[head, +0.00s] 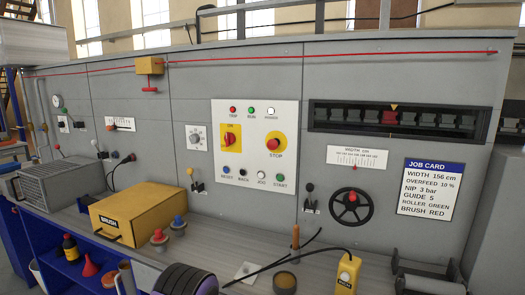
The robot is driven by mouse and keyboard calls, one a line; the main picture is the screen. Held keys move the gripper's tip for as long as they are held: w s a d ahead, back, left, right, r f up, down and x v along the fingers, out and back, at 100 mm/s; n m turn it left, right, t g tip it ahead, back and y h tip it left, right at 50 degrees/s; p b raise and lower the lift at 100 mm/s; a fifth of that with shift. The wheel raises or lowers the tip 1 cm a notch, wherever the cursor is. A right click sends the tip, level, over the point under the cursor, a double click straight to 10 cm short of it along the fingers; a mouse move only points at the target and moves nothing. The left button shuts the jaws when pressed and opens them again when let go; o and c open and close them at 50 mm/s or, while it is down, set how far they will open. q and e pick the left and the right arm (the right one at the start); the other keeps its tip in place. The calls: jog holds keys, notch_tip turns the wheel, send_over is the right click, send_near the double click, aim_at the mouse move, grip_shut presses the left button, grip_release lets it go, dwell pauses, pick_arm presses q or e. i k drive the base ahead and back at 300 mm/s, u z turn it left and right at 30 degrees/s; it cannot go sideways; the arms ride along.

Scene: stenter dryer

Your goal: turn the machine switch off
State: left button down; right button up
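The machine switch (231,139) is a red rotary handle on a yellow plate, at the upper left of the white control panel (255,185). The word ON shows above the handle; its exact angle is too small to tell. A red STOP button (273,144) on a yellow disc is to its right. Above are a red TRIP lamp (233,109), a green RUN lamp (251,110) and a white lamp (272,111). Below is a row of small buttons, with a green START button (280,177) at the right.
The bench (225,243) below the panel holds a yellow BRUSH box (137,214), two knobbed pieces (159,237) and a yellow cabled device (347,272). Small levers (194,181) and a black handwheel (350,207) project from the wall. The space before the panel looks clear.

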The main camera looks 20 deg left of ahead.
aim_at(229, 139)
jog(key=z, duration=1.9)
jog(key=k, duration=0.95)
jog(key=u, duration=2)
jog(key=i, duration=0.5)
jog(key=z, duration=0.05)
